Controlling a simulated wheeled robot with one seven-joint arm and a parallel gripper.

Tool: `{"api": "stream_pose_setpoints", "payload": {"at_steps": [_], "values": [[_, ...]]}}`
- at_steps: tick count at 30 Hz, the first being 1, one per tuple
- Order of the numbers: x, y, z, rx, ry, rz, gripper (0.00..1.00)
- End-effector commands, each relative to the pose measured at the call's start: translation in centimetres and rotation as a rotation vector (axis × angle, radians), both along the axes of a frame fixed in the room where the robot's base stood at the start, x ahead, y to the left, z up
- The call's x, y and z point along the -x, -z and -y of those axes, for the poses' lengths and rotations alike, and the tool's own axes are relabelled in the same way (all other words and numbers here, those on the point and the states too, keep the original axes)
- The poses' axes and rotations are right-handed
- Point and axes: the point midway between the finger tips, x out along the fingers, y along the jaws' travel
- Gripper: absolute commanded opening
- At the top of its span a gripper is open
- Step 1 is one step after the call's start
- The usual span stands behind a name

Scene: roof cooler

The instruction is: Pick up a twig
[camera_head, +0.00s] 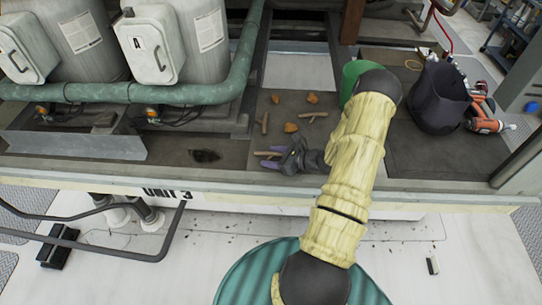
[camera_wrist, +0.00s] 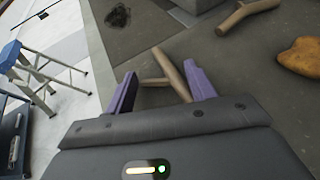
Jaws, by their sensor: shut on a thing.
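My gripper (camera_head: 270,159) is low over the grey deck, reaching left from the end of my arm. In the wrist view its two purple fingers (camera_wrist: 161,90) are shut on a forked brown twig (camera_wrist: 170,74), which lies between them. In the head view this twig is small and partly hidden by the fingers. A second twig (camera_head: 264,123) lies on the deck behind the gripper. A third, forked twig (camera_head: 313,115) lies farther right; a twig also shows at the top of the wrist view (camera_wrist: 247,14).
Several orange-brown leaves (camera_head: 291,127) lie around the twigs. A dark debris patch (camera_head: 205,156) is to the left. Green pipes (camera_head: 150,92) and grey tanks are at the left.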

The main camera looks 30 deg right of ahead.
Motion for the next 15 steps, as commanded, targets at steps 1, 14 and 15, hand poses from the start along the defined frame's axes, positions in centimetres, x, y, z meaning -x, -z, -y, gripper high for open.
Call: {"api": "stream_pose_setpoints", "payload": {"at_steps": [1, 14, 15], "values": [[0.0, 0.0, 0.0, 0.001, 0.001, -0.002, 0.34], [0.0, -3.8, 0.1, 0.004, 0.002, 0.001, 0.17], [0.0, -4.4, 0.1, 0.005, 0.001, 0.002, 0.17]]}}
